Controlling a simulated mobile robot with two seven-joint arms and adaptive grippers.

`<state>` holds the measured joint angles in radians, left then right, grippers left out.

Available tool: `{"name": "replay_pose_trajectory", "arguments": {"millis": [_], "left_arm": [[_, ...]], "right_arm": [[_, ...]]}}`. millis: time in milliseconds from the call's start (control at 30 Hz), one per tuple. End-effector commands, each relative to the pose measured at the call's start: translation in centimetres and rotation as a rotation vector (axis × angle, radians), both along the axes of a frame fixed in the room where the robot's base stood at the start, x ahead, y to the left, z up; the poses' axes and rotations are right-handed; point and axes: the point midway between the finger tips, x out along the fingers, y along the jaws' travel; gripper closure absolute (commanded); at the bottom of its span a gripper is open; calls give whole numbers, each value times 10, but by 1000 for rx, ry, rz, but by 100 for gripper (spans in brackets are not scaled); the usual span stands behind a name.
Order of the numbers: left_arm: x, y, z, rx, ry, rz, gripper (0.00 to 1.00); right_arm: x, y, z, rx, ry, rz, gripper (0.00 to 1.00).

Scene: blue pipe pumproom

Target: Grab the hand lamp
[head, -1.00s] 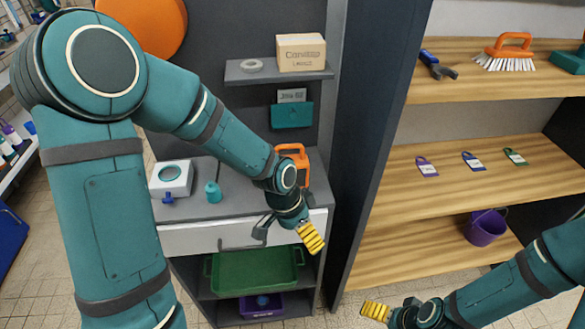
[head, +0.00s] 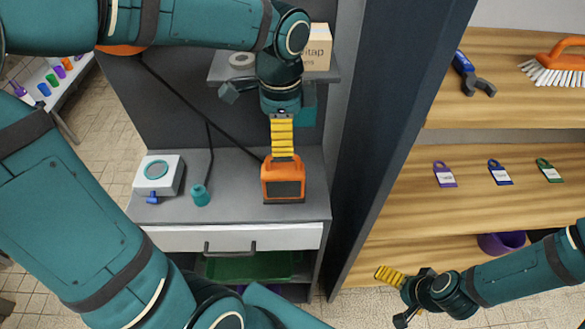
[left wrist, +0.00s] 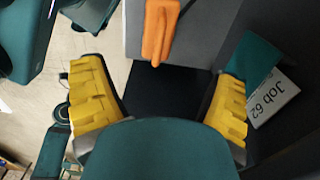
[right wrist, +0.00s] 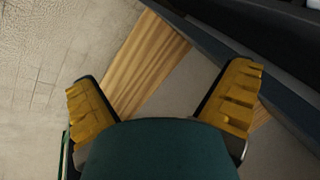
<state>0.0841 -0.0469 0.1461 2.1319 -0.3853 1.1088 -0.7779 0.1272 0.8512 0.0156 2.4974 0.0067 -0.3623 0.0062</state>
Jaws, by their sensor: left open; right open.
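The hand lamp (head: 284,183) is orange with a dark front panel and a handle on top. It stands upright on the grey counter near its right side. In the left wrist view its orange body (left wrist: 160,28) shows at the top, beyond the fingers. My left gripper (head: 282,138) is above and behind the lamp in the head view, with yellow fingers open. No part of the lamp is between the fingers in the left wrist view (left wrist: 165,105). My right gripper (head: 392,290) is open and empty at the lower right, in front of the wooden shelves.
A small shelf with a box (head: 320,50) and a tape roll (head: 242,59) is above. Wooden shelves (head: 400,215) stand right, beyond a dark panel (head: 385,140).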

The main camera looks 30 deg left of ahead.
Motion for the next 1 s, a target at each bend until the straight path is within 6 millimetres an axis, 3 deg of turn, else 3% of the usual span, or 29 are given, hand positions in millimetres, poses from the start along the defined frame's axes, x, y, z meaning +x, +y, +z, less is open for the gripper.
{"name": "replay_pose_trajectory", "arguments": {"millis": [300, 567, 833, 1000], "left_arm": [[-1, 0, -52, 0, 4, 1, 13], [0, 0, -70, 0, 2, 1, 13], [1, 1, -108, 0, 4, 1, 13], [1, 1, -118, -1, 2, 2, 13]], "right_arm": [[-4, 1, -14, 2, 10, 7, 0], [-6, 1, -18, 3, 13, 10, 0], [-10, 2, -30, 5, 21, 17, 0], [-11, 2, -32, 5, 24, 19, 0]]}}
